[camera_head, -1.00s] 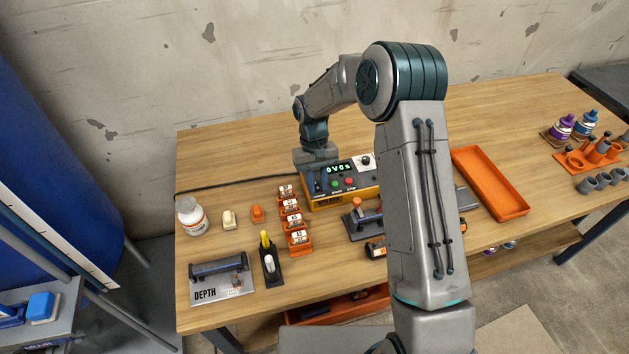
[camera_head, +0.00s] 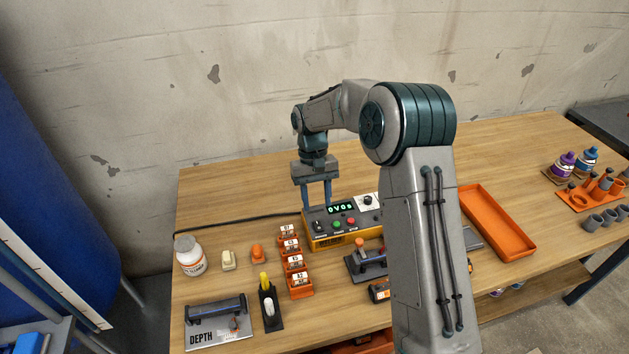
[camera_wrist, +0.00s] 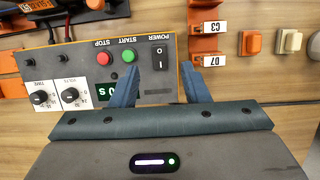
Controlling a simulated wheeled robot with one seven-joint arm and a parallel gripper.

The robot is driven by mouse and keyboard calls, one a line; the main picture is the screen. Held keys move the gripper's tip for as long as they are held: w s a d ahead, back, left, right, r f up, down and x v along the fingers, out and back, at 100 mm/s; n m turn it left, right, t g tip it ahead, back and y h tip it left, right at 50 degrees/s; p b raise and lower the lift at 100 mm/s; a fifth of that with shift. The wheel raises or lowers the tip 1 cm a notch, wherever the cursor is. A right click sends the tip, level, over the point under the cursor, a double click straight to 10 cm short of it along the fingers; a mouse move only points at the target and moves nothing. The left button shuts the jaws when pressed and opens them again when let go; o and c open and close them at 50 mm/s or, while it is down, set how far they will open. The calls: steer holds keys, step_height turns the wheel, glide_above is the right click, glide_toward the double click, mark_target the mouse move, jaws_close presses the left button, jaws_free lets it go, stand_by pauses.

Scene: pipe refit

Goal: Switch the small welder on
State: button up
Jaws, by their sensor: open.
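The small welder (camera_head: 345,241) is a yellow box with a dark sloped panel, on the table near the back. Its display (camera_head: 341,209) is lit with green characters. In the wrist view, its panel shows upside down, with a black POWER rocker (camera_wrist: 159,57) marked O and I, a green START button (camera_wrist: 128,55) and a red STOP button (camera_wrist: 103,58). I cannot tell which way the rocker is tipped. My gripper (camera_head: 316,205) is above the welder's left end, fingers down and apart. In the wrist view, my gripper (camera_wrist: 156,76) is open and empty, its fingers either side of the rocker.
A column of orange labelled holders (camera_head: 297,262) stands close to the welder's left. A black cable (camera_head: 240,224) runs left from behind it. A clamp fixture (camera_head: 368,259) sits in front. An orange tray (camera_head: 497,222) lies to the right. The table behind is clear.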

steer(key=v, duration=0.6)
steer(key=shift+r, duration=0.3)
steer(key=s+d+r+m+t, duration=0.1)
steer(key=s+d+r+t, duration=0.1)
steer(key=s+d+r, duration=0.4)
steer(key=s+d+r+t, duration=0.1)
steer(key=s+d+r, duration=0.3)
steer(key=s, duration=0.4)
steer(key=s+d+f+m+t, duration=0.1)
steer(key=s+d, duration=0.1)
steer(key=s, duration=0.5)
steer(key=s+d+f+m+t+y, duration=0.1)
steer(key=s+d+f+t, duration=0.1)
steer(key=s, duration=0.5)
steer(key=shift+s+d, duration=0.3)
steer(key=shift+d, duration=0.5)
steer(key=shift+r, duration=0.1)
